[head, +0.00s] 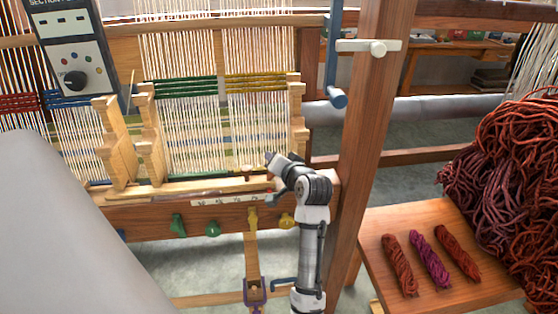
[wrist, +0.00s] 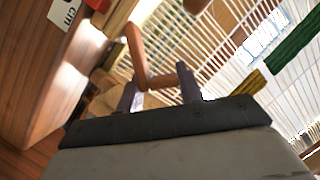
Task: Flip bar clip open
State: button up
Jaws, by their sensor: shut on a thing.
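My gripper (head: 272,178) is at the right end of the loom's wooden front bar, beside the right-hand wooden upright. In the wrist view, its two dark fingers (wrist: 158,88) stand apart with a brown, bent piece between them, which looks like the bar clip (wrist: 137,55). One arm of the clip rises away from the fingers and the other runs across between them. The gripper is shut on this piece. In the head view my gripper and arm hide the clip, and I cannot tell its exact angle there.
Warp threads (head: 195,130) hang close behind the bar. A thick wooden post (head: 368,140) stands just right of my arm. Green and yellow knobs (head: 212,229) line the lower beam. A small table (head: 385,225) holds wool skeins. A control box (head: 70,60) is at upper left.

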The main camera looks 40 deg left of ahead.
jog(key=shift+r, duration=0.3)
jog(key=o, duration=0.8)
jog(key=shift+f, duration=0.1)
jog(key=b+v, duration=0.2)
jog(key=v, duration=1.1)
jog(key=shift+s+d+b, duration=0.2)
jog(key=shift+d+b, duration=0.15)
jog(key=shift+r, duration=0.25)
